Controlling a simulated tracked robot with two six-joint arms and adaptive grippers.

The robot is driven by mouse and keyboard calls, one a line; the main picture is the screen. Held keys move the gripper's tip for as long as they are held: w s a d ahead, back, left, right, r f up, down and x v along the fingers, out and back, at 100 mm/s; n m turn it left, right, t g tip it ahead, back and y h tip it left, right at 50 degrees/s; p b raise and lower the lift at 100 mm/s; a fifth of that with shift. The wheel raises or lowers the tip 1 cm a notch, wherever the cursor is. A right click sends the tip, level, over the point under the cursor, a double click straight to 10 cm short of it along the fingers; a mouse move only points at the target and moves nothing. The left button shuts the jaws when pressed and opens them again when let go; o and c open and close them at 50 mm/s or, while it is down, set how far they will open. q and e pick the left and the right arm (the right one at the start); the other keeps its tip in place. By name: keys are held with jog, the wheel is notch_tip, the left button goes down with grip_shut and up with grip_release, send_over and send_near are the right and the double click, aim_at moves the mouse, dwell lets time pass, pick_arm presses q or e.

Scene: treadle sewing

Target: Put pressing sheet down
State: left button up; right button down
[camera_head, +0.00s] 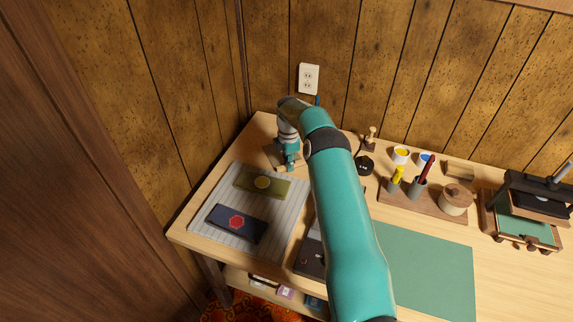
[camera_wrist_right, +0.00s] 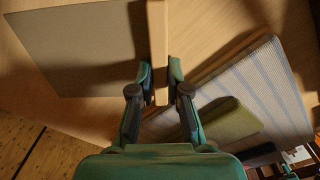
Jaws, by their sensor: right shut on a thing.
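In the wrist view my right gripper (camera_wrist_right: 160,80) is shut on a pale wooden strip (camera_wrist_right: 157,40). A plain grey-brown sheet (camera_wrist_right: 80,45), which looks like the pressing sheet, extends left from this strip. In the head view my right gripper (camera_head: 288,163) is at the table's back left corner, beyond the striped mat. The sheet is hard to make out there, and I cannot tell whether it touches the table. The striped mat (camera_head: 206,224) bears an olive patch (camera_head: 250,187) and a dark blue patch with a red emblem (camera_head: 222,226). My left gripper is out of view.
My right arm crosses the table and hides part of a dark object (camera_head: 309,262). A green mat (camera_head: 440,265) lies to the right. Behind it, a wooden tray (camera_head: 400,201) holds pens and a lidded pot (camera_head: 455,199). A dark press-like device (camera_head: 535,200) stands far right.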

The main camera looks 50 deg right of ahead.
jog(key=shift+f, duration=0.15)
jog(key=c, duration=1.1)
grip_release()
jog(key=shift+c, duration=0.2)
notch_tip(320, 180, up, 12)
jog(key=b, duration=0.1)
jog(key=shift+r, duration=0.2)
